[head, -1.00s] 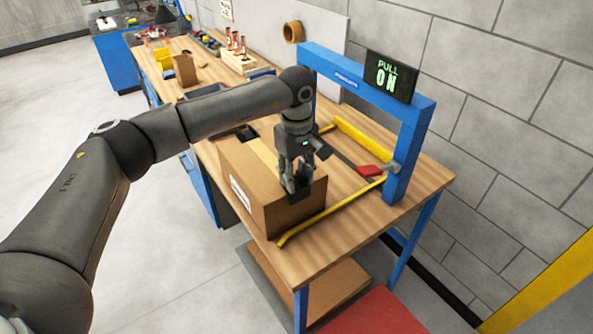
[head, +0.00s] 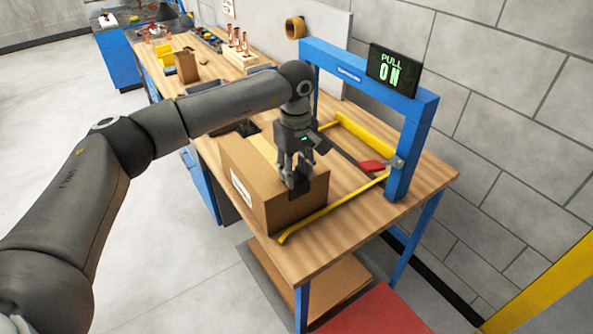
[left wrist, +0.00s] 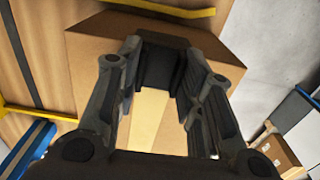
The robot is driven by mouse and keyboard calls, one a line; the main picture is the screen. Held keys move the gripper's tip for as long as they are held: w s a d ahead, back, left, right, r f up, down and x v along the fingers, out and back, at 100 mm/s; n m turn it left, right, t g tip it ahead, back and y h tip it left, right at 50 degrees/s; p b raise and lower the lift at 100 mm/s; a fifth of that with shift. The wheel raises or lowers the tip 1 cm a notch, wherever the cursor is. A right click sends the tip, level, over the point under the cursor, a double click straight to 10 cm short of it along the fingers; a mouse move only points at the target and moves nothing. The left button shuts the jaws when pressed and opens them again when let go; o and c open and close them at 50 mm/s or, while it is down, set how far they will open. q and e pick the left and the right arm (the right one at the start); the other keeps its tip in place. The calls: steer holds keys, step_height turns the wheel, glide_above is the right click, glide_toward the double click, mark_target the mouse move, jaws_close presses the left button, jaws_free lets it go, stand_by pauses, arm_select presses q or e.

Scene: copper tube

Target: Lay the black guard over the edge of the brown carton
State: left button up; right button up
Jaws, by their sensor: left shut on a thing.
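The brown carton (head: 246,185) stands on the wooden bench with a pale tape strip along its top. My left gripper (head: 294,184) points down at the carton's near top edge. It is shut on the black guard (head: 299,192), which sits at that edge with a part hanging in front of the near side face. In the left wrist view the guard (left wrist: 160,66) shows between the two fingers, against the carton (left wrist: 87,60). Whether the guard rests fully on the cardboard is hidden by the fingers. My right gripper is out of view.
A red handle (head: 371,166) lies by the frame. A dark piece (head: 247,128) shows at the carton's far end. Copper tubes (head: 238,42) stand farther back.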

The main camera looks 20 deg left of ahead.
arm_select(q)
steer(key=o, duration=1.1)
